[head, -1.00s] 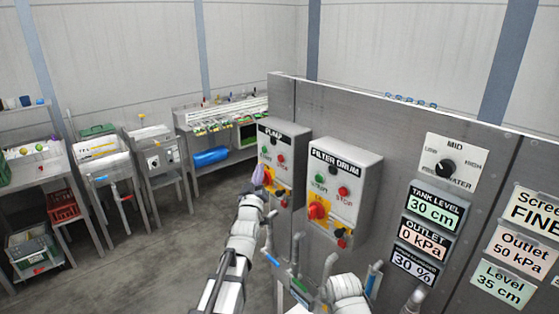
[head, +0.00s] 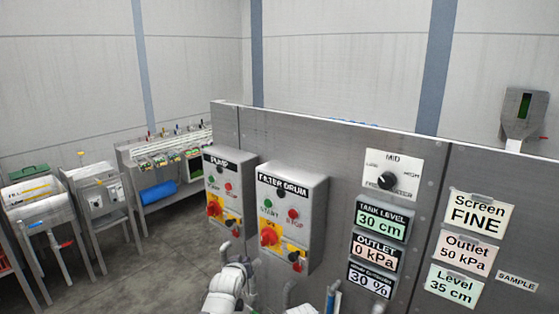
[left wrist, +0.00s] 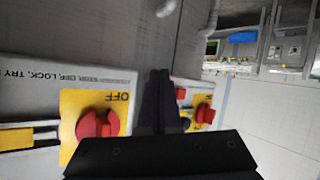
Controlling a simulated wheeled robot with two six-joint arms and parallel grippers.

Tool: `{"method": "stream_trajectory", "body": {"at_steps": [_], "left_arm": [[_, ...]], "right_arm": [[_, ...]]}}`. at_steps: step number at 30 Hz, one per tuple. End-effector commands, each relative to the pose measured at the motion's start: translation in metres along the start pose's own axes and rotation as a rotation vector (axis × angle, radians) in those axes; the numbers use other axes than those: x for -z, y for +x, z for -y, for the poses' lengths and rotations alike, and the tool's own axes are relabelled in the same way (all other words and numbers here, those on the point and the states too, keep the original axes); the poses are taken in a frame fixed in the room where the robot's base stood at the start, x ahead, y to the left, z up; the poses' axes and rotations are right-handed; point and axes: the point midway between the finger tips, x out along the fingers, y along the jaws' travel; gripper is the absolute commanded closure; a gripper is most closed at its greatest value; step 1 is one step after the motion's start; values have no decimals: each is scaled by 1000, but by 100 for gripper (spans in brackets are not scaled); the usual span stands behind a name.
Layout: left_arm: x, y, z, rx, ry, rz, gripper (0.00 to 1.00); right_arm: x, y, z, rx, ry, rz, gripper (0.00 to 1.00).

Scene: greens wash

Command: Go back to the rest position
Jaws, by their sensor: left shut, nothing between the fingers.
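My left gripper shows in the left wrist view (left wrist: 155,95) as dark fingers closed together, with nothing held. Behind them are grey boxes with yellow plates; a red knob (left wrist: 97,128) marked OFF is left of the fingers and another red knob (left wrist: 204,113) is to their right. In the head view, my pale left arm rises from the bottom edge below the grey pump box (head: 228,190) and the filter drum box (head: 313,235). Its fingertips are hard to make out there. My right gripper is not in view.
A tall metal panel (head: 345,140) with readout signs, including a tank level sign (head: 382,221), fills the right. Steel stands (head: 100,195) and a long bench (head: 160,165) stand at the left. Open grey floor (head: 165,265) lies between them and the panel.

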Motion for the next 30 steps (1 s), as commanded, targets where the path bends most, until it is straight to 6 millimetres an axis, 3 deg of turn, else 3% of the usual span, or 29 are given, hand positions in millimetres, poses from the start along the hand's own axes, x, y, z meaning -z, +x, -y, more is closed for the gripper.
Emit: {"method": "stream_trajectory", "body": {"at_steps": [1, 6, 9, 12, 15, 19, 30], "left_arm": [[-40, -8, -8, 8, 47, 113, 100], [-148, -51, -20, 41, 214, 499, 100], [-200, -87, -21, 56, 313, 711, 100], [-237, -124, -18, 68, 395, 891, 100], [-260, -155, -14, 79, 458, 1028, 100], [-275, -181, -11, 87, 507, 1137, 100], [-279, -190, -9, 90, 523, 1180, 100]], "right_arm": [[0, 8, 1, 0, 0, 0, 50], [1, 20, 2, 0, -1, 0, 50], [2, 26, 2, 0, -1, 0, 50], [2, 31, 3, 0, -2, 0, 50], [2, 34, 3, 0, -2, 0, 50], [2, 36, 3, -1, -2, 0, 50], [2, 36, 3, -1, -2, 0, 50]]}}
